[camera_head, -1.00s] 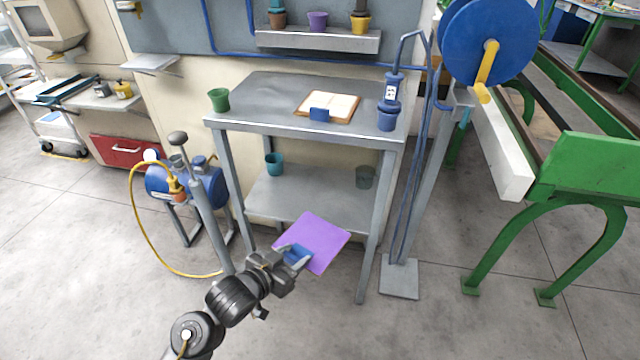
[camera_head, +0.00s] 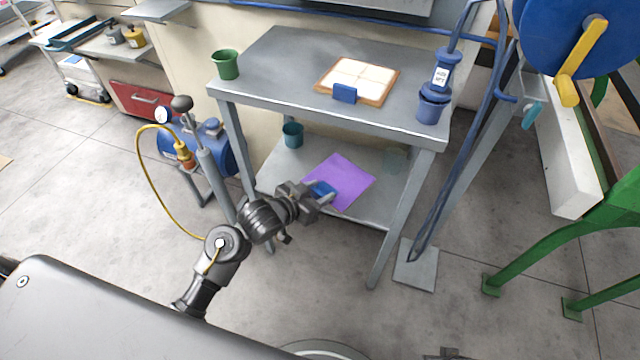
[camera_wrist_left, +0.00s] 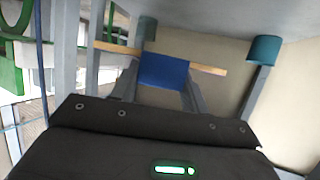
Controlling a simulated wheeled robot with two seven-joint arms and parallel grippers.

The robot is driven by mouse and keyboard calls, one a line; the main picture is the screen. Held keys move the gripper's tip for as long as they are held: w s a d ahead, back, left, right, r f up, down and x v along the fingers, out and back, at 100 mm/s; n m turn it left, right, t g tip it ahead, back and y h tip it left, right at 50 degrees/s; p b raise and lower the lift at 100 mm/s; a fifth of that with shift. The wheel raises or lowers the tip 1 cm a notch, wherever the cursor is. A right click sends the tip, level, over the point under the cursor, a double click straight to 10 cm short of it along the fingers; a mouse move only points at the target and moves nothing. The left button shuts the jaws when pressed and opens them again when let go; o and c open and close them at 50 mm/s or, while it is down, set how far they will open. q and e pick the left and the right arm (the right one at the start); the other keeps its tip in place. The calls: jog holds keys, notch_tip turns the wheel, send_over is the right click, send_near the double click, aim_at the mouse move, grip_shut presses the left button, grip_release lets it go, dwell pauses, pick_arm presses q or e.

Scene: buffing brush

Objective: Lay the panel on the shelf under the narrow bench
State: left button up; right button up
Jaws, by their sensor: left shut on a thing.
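The purple panel (camera_head: 345,180) has a blue grip block (camera_head: 322,189) on it. My left gripper (camera_head: 325,194) is shut on this block. The panel is between the front legs of the narrow grey bench (camera_head: 290,60), over the front part of its lower shelf (camera_head: 284,168). In the left wrist view, which looks upside down, the panel (camera_wrist_left: 208,68) shows edge-on as a tan strip behind the blue block (camera_wrist_left: 164,72). A gap shows between panel and shelf there, so it seems held above the shelf. My right gripper is not in view.
A teal cup (camera_head: 292,135) stands at the shelf's back left, and a faint greyish cup (camera_head: 396,160) at the back right. The bench top holds a green cup (camera_head: 226,65), a wooden board (camera_head: 372,72) and a blue cup (camera_head: 432,108). A blue compressor (camera_head: 212,142) stands left.

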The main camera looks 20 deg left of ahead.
pick_arm(q)
jog(key=w, duration=0.1)
jog(key=w+a+f, duration=0.1)
jog(key=w, duration=0.1)
jog(key=w+a+f+b, duration=0.1)
jog(key=shift+w+f, duration=0.2)
jog(key=shift+w, duration=0.1)
jog(key=w+f, duration=0.1)
jog(key=w+a+f+b, duration=0.1)
jog(key=f, duration=0.1)
jog(key=w+f, duration=0.2)
jog(key=shift+a+f+b, duration=0.25)
jog(key=shift+a+b, duration=0.15)
jog(key=shift+w+a+f+b, duration=0.15)
jog(key=shift+f+b, duration=0.4)
jog(key=shift+f, duration=1.05)
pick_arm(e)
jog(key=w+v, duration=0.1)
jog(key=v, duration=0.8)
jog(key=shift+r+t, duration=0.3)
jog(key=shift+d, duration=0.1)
pick_arm(q)
jog(key=shift+f, duration=0.2)
jog(key=o, duration=1)
